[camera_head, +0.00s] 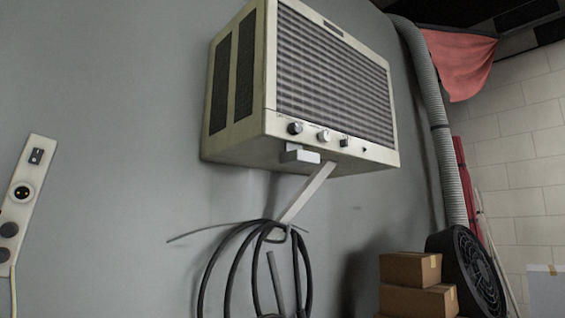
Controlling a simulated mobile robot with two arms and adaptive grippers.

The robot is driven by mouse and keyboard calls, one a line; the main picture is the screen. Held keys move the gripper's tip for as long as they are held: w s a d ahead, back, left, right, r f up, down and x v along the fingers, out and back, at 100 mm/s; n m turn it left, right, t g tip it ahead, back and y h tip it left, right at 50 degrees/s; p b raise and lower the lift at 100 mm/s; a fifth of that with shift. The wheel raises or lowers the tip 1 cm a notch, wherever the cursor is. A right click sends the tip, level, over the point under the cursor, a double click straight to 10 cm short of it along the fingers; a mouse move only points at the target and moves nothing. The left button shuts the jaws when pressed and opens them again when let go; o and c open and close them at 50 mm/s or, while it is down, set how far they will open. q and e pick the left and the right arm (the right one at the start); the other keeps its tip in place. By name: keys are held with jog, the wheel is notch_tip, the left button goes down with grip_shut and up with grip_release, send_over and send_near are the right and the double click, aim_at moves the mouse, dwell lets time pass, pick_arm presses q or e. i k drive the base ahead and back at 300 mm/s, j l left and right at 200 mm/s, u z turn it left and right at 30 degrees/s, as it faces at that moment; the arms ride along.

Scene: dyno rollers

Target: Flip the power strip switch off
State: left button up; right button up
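I cannot tell which way the rocker is set. Below the switch is a round socket (21,192) and further dark round outlets. A pale cord (13,292) hangs below them. Neither of my grippers is in view.
A beige air conditioner (325,80) juts from the wall at upper centre. A looped black cable (236,265) hangs beneath it. Cardboard boxes (415,300), a black round fan (470,270) and a grey duct (440,130) are at right. Bare wall lies between strip and cable.

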aim_at(35, 158)
jog(key=u, duration=1.5)
